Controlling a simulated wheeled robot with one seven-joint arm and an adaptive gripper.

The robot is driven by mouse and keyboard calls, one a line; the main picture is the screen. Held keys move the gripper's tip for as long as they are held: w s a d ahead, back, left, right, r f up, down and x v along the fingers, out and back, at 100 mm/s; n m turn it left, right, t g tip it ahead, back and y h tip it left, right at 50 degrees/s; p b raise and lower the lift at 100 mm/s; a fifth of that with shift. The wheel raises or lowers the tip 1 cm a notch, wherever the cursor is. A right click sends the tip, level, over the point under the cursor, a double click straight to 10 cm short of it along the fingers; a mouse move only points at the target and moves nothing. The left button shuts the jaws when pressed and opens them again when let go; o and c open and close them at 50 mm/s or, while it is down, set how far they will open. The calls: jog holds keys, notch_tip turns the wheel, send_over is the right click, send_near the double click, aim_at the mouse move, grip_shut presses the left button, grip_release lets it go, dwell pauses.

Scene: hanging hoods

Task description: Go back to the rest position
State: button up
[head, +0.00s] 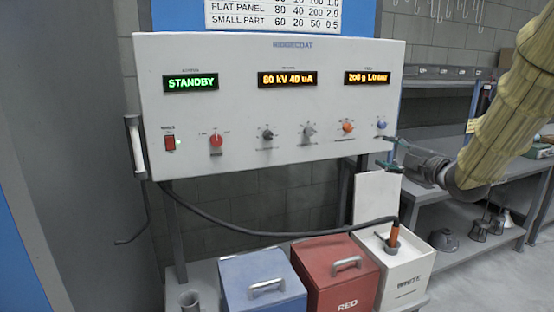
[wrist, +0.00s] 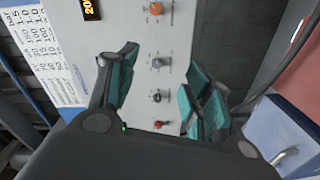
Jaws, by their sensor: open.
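My gripper (head: 388,154) is at the right of the head view, at the lower right corner of the white control panel (head: 240,110). The arm reaches in from the right in a yellowish cover. In the wrist view the teal-padded fingers (wrist: 160,80) are spread apart with nothing between them. The panel face with its knobs shows behind them, turned sideways. The panel displays read STANDBY (head: 191,82), 80 kV 40 uA and 200 g 1.0 bar. A blue knob (head: 381,125) is just left of my gripper, apart from it as far as I can tell.
Blue (head: 262,270), red (head: 312,249) and white (head: 418,262) boxes stand below the panel. A black hose runs to an orange fitting (head: 394,234) on the white box. A grey shelf (head: 505,238) with metal cups stands at the right. Floor shows at the lower right.

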notch_tip(320, 180, down, 20)
jog(key=s+a+m+g+h, duration=0.1)
jog(key=m+g+h, duration=0.1)
jog(key=m, duration=0.3)
jog(key=s+a+f+m+g+h, duration=0.1)
jog(key=s+f+m+g, duration=0.3)
jog(key=f, duration=0.7)
jog(key=s+a+f+m+h, duration=0.1)
jog(key=s+a+f+m, duration=0.1)
jog(key=s+f, duration=0.65)
jog(key=s+a+f+m+g+h, duration=0.2)
jog(key=s+f+m+g, duration=0.25)
jog(key=s+f, duration=1.3)
jog(key=s+a+f+m+g, duration=0.1)
jog(key=s+f, duration=0.3)
jog(key=s, duration=0.6)
jog(key=s+a+f+m+g, duration=0.1)
jog(key=s+f+m+g, duration=0.2)
jog(key=s, duration=0.7)
notch_tip(320, 180, down, 2)
jog(key=shift+s+a+f+g+h, duration=0.1)
jog(key=shift+s+a+g+h, duration=0.15)
jog(key=shift+g, duration=0.6)
